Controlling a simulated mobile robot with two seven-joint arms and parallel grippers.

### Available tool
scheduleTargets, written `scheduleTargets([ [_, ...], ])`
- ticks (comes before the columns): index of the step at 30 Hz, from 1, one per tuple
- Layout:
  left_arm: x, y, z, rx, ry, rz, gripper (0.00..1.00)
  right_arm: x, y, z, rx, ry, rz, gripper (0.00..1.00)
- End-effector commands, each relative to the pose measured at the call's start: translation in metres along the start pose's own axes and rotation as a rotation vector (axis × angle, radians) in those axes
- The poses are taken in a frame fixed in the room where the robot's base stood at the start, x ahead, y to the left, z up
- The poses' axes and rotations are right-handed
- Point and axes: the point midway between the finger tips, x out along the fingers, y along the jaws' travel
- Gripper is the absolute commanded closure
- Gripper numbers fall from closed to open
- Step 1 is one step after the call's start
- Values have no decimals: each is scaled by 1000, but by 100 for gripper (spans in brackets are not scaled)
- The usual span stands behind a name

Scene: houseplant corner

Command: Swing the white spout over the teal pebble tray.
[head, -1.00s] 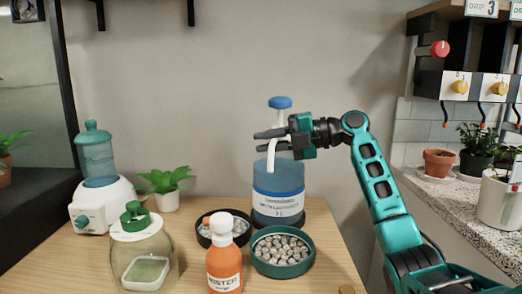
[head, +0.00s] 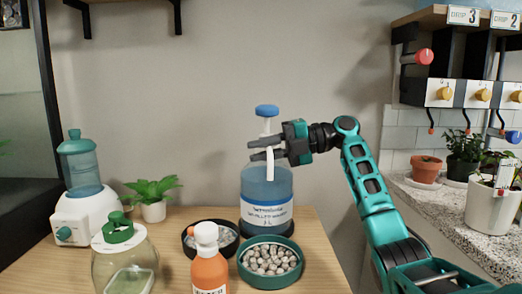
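A blue-tinted bottle (head: 266,186) with a blue knob (head: 267,110) stands at the back of the wooden table. Its white spout (head: 270,168) bends downward in front of the bottle, and its tip points toward the teal pebble tray (head: 270,283) in the picture. The tray stands in front of the bottle, full of grey pebbles. My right gripper (head: 249,151) reaches in from the right at the spout's height. Its dark fingers are apart and cross the spout's upper part, partly hiding it. Whether they touch it I cannot tell. My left gripper is out of view.
A dark pebble tray (head: 187,246) stands left of the teal one. An orange bottle (head: 209,272) stands in front, near both trays. A glass jar (head: 125,265), a plant (head: 153,197) and a white dispenser (head: 88,213) are further left. A stone counter with pots is right.

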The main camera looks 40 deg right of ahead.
Motion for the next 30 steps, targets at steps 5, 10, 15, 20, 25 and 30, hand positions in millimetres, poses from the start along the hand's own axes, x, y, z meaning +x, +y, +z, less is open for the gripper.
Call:
scheduleTargets([
  [5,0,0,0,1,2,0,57,0,0,0,0,-1,0,62],
  [10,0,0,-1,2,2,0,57,0,0,0,0,-1,0,60],
  [15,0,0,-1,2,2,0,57,-5,0,0,1,-3,0,60],
  [20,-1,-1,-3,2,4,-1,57,-29,1,1,0,-5,1,60],
  [25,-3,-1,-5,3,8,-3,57,-68,2,1,1,-5,1,60],
  [30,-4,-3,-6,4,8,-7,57,-103,1,0,2,-4,0,60],
])
